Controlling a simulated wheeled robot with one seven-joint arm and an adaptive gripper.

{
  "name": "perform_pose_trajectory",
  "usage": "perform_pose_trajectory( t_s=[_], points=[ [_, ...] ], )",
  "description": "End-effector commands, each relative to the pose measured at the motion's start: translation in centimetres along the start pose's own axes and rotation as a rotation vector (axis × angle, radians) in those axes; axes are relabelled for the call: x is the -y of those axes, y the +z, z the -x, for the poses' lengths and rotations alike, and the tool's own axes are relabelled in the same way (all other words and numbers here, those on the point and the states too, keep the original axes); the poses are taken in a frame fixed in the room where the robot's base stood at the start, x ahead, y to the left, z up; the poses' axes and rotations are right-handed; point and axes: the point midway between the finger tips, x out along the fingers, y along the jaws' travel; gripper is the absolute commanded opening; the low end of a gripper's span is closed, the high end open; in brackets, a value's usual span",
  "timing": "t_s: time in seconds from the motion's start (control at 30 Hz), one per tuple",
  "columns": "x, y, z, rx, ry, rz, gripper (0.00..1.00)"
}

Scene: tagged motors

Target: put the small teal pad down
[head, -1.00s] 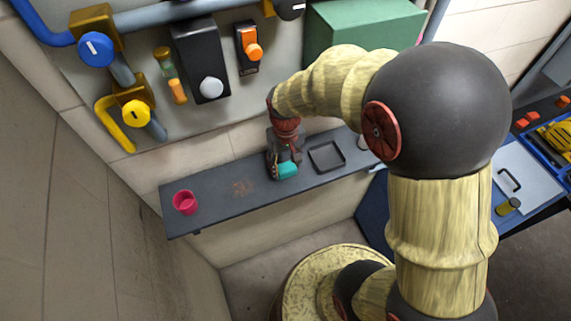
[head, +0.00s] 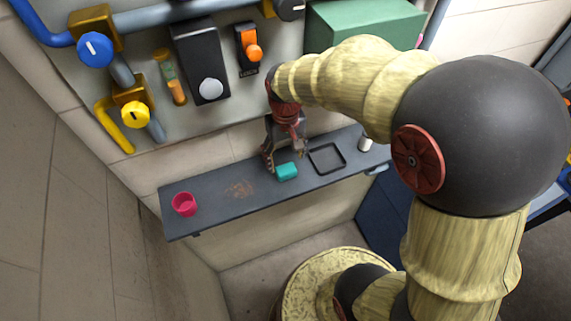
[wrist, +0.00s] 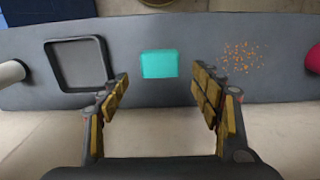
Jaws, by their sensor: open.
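The small teal pad (head: 287,171) lies on the dark grey shelf (head: 215,205), between the black tray and a patch of orange-brown specks. In the wrist view the pad (wrist: 159,64) lies flat, ahead of and between my fingers, touching neither. My gripper (head: 283,159) is just above the shelf by the pad. In the wrist view my gripper (wrist: 160,82) has its fingers wide apart, with nothing between the pads.
A black square tray (head: 341,166) lies right of the pad. A pink cup (head: 184,203) stands near the shelf's left end, and a white cylinder (head: 365,143) near its right end. Orange-brown specks (head: 240,188) mark the shelf. Valves and switch boxes (head: 200,62) are on the wall behind.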

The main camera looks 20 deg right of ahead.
Motion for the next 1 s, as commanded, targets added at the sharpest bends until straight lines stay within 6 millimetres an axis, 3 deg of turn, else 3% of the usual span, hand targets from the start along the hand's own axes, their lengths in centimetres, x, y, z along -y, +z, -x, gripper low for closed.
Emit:
perform_pose_trajectory(
  t_s=[0.23, 0.33, 0.5, 0.6, 0.8, 1.0],
  points=[
    [0.0, 0.2, 2.9, -0.014, 0.0, 0.0, 0.64],
    [0.0, 1.3, 5.6, -0.067, 0.0, 0.0, 0.64],
    [0.0, 5.8, 12.0, -0.231, 0.0, 0.0, 0.64],
    [0.0, 9.0, 14.7, -0.328, 0.0, 0.001, 0.64],
    [0.0, 13.3, 16.9, -0.46, 0.0, 0.001, 0.64],
    [0.0, 14.4, 17.1, -0.492, 0.0, 0.001, 0.64]
  ],
)
